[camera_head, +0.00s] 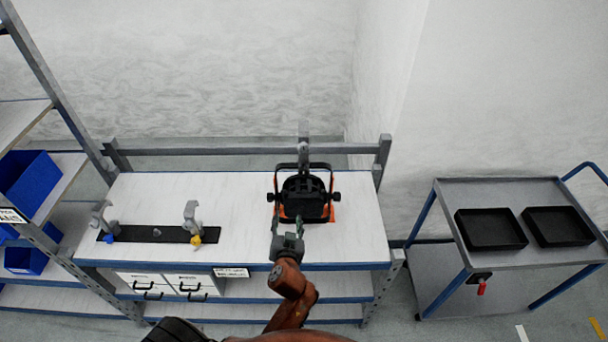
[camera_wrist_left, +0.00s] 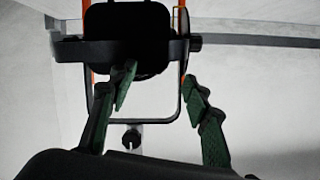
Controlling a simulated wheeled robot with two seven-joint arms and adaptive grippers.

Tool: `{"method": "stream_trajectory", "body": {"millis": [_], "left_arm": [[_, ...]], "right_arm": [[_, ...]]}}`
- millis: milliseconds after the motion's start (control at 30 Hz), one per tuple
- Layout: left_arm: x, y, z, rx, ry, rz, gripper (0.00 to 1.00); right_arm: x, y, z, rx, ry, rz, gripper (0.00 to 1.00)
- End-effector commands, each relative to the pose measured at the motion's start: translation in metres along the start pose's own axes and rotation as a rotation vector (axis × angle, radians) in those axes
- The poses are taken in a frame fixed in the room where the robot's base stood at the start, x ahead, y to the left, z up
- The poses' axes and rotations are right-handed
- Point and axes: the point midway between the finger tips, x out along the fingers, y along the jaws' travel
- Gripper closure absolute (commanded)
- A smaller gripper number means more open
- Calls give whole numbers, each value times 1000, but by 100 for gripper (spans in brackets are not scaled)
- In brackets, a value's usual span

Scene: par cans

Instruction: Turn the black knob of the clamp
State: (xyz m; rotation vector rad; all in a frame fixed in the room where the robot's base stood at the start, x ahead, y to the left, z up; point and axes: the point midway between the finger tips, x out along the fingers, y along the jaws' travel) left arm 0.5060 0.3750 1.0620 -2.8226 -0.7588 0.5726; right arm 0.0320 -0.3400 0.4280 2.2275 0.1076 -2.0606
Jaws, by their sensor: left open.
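A black par can (camera_head: 303,197) with orange parts stands on the workbench, inside a dark yoke (camera_head: 331,180) with a black knob on each side. A grey clamp (camera_head: 303,134) shows behind it at the rear rail. In the left wrist view a black knob (camera_wrist_left: 131,138) shows below the yoke bar, near the lower middle; I take it for the clamp's knob. My left gripper (camera_head: 287,228) is at the near side of the par can. Its green fingers (camera_wrist_left: 159,78) are spread and nothing is seen between them. Whether they touch the can is unclear. My right gripper is out of view.
The white bench top (camera_head: 150,190) is clear around the can. A cart (camera_head: 470,187) with two black trays (camera_head: 490,229) stands at right; shelves with blue bins (camera_head: 28,182) stand at left.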

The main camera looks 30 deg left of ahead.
Motion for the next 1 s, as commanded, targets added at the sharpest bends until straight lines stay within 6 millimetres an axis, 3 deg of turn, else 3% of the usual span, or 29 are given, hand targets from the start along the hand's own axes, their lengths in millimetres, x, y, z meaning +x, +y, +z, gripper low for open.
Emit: {"method": "stream_trajectory", "body": {"millis": [33,100,200,300,467,800,1000], "left_arm": [[-4,6,-34,-20,75,-14,56],[-11,10,-71,-40,167,-33,56],[-21,16,-109,-58,262,-49,56],[-26,20,-129,-65,312,-55,56],[-14,20,-141,-64,328,-56,56],[34,16,-155,-62,325,-56,56],[45,15,-157,-65,323,-57,56]], "right_arm": [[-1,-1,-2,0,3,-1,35],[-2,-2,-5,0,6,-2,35],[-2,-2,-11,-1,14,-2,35],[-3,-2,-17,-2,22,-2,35],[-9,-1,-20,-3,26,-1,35],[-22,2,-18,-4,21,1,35],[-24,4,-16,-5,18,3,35]]}}
